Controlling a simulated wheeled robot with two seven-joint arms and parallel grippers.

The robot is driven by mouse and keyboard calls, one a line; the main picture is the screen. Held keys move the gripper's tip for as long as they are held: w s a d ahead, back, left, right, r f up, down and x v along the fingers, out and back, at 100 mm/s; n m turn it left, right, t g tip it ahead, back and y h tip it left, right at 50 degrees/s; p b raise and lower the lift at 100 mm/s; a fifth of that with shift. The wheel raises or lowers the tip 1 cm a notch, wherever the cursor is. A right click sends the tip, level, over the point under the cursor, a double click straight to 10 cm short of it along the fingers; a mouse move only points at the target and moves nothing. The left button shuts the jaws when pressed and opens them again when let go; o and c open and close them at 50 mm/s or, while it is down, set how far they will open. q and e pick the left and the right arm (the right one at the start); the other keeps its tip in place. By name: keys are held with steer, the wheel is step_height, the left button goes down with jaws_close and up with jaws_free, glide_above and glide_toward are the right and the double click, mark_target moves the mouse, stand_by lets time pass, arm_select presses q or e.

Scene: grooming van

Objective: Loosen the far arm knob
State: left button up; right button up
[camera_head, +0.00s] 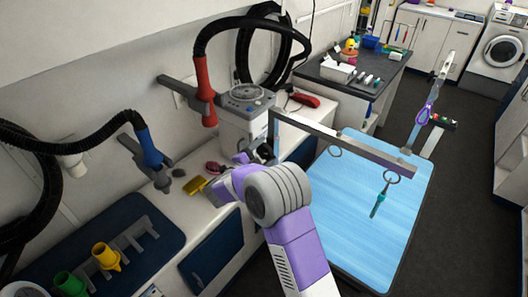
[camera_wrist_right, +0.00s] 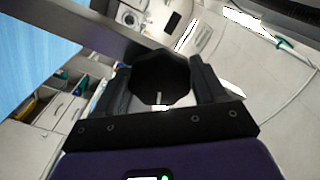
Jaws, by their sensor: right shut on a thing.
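My right gripper (camera_head: 262,152) reaches to the left end of the grey grooming arm (camera_head: 345,140) above the blue table. In the wrist view my right gripper (camera_wrist_right: 160,85) is shut on a black, many-sided knob (camera_wrist_right: 160,70), with one finger on each side of it. The knob has a short pale mark on its face and sits beside the grey bar (camera_wrist_right: 95,30). In the head view the gripper and wrist largely hide the knob. My left gripper is not in view.
The blue grooming table (camera_head: 350,215) lies right of my arm. A red-nozzled dryer hose (camera_head: 205,90) and a grey-white machine (camera_head: 243,115) stand close behind the gripper. Dark floor (camera_head: 480,200) is clear at right.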

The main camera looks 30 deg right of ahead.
steer(key=o, duration=1)
steer(key=shift+v, duration=3.85)
